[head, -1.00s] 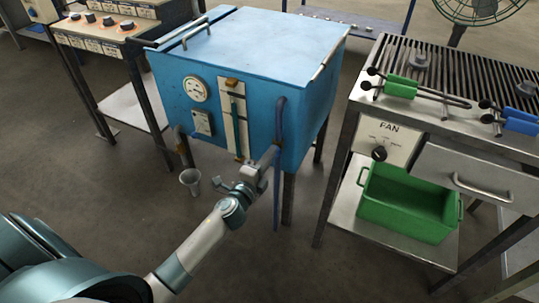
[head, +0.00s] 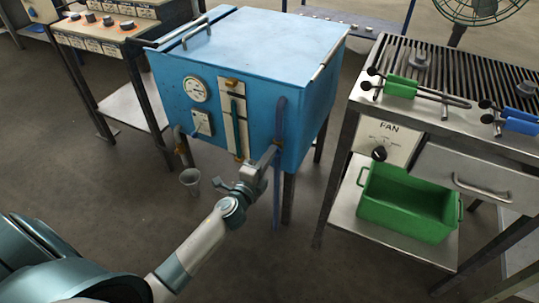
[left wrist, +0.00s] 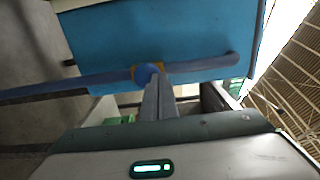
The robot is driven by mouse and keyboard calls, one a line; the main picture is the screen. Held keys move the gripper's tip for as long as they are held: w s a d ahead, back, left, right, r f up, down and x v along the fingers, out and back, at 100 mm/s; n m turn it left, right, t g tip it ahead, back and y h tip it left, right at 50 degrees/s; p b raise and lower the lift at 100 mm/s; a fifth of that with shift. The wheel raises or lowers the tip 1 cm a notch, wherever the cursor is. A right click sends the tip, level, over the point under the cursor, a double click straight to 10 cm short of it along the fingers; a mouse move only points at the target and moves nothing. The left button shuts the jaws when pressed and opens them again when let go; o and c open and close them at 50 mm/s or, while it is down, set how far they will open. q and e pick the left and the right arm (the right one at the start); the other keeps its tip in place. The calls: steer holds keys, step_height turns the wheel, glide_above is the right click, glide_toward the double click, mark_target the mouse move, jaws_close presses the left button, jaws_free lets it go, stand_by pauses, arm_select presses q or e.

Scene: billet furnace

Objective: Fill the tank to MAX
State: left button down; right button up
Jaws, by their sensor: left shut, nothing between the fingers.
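The blue tank (head: 262,50) stands in the middle of the head view. Its front has a narrow upright level gauge (head: 235,118) with a teal column; its marks are too small to read. A blue pipe (head: 280,115) runs down the tank's right front; in the left wrist view it (left wrist: 200,65) has a round blue hub (left wrist: 147,73) with a yellow-orange collar. My left gripper (head: 272,156) is at this pipe, low on the tank. Its fingers are shut and empty, tips at or just before the hub; contact is unclear. My right gripper is not in view.
A round dial (head: 195,89) and a small switch plate (head: 202,123) sit left of the gauge. A grill bench with a green bin (head: 405,205) stands right, a control table (head: 105,30) left.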

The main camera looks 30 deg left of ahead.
arm_select(q)
steer(key=shift+w+a+r, duration=0.1)
steer(key=shift+w+r, duration=0.1)
steer(key=shift+r, duration=0.15)
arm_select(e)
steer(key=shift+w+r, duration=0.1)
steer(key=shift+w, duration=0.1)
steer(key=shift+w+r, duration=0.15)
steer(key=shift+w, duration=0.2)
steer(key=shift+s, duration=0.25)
